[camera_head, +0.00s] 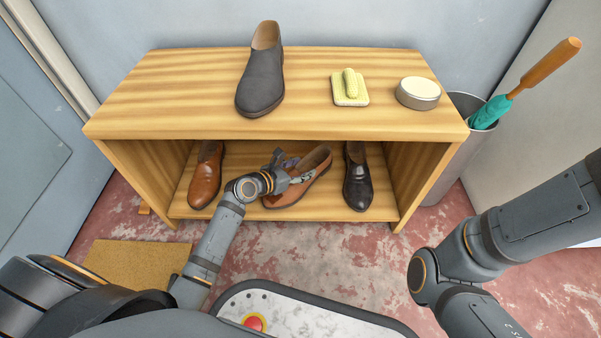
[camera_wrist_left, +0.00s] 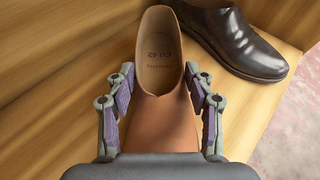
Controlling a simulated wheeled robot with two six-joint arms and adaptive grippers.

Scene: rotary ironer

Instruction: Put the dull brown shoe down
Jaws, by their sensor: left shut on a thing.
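The dull brown shoe (camera_head: 285,197) is in the lower compartment of the wooden shelf unit (camera_head: 190,122), in the middle, lying slantwise. My left gripper (camera_head: 292,172) is shut on it, reaching in from the front. In the left wrist view the fingers (camera_wrist_left: 161,98) are on both sides of the dull brown shoe (camera_wrist_left: 158,118), and its open collar points away from the wrist. The sole is mostly hidden there, and I cannot tell whether it touches the board. My right arm shows at the right, but its gripper is out of view.
A glossier brown shoe (camera_head: 205,176) stands left in the compartment, a black shoe (camera_head: 357,178) right, close to the held shoe. On top are a grey shoe (camera_head: 262,82), a yellow cloth-like piece (camera_head: 350,90) and a round tin (camera_head: 418,93). A bin (camera_head: 465,135) stands right.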

